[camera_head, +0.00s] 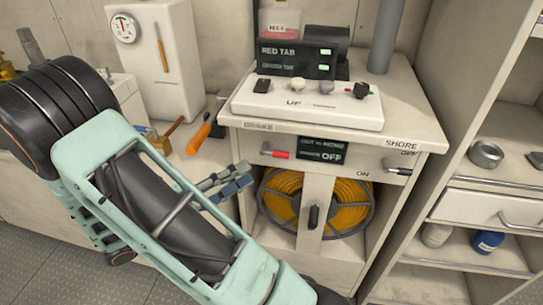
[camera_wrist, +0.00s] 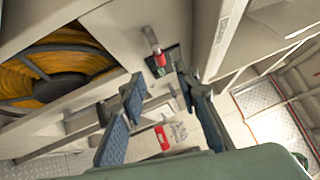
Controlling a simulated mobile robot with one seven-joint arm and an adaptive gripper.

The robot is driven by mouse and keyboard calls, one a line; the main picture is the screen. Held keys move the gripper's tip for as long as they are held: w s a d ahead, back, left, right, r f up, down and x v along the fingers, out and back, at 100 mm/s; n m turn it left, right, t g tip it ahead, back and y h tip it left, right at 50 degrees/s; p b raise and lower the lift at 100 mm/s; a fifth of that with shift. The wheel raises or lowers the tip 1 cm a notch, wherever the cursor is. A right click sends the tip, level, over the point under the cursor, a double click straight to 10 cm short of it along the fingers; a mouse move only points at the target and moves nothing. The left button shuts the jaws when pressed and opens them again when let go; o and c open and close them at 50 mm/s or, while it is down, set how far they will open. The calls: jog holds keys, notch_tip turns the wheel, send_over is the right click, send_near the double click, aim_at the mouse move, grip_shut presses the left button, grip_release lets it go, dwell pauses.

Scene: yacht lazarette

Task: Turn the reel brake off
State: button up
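The reel brake lever (camera_head: 275,153) has a red grip and sits on the cabinet front under the "BRAKE" label (camera_head: 258,126). In the head view it lies about level, its red end to the right. A red-gripped lever on a dark plate also shows in the wrist view (camera_wrist: 153,40), beyond the fingertips. A small display (camera_head: 322,150) beside it reads "OFF" on its lower line; the smaller text is unclear. My gripper (camera_head: 230,184) is left of and below the lever, apart from it. Its blue fingers are spread and empty in the wrist view (camera_wrist: 160,97).
A yellow cable reel (camera_head: 345,205) sits in the bay below, behind a post with a dark handle (camera_head: 313,215). A shore lever (camera_head: 397,167) is to the right. An orange-handled tool (camera_head: 199,138) lies left of the cabinet. Shelving (camera_head: 480,180) stands at the right.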

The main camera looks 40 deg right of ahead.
aim_at(277, 157)
jog(key=d, duration=0.3)
jog(key=d+r+b, duration=0.1)
jog(key=d, duration=0.2)
jog(key=s+d, duration=0.1)
jog(key=d, duration=0.2)
jog(key=shift+d+r+b, duration=0.15)
jog(key=shift+d+b, duration=0.15)
jog(key=shift+b, duration=0.1)
grip_shut()
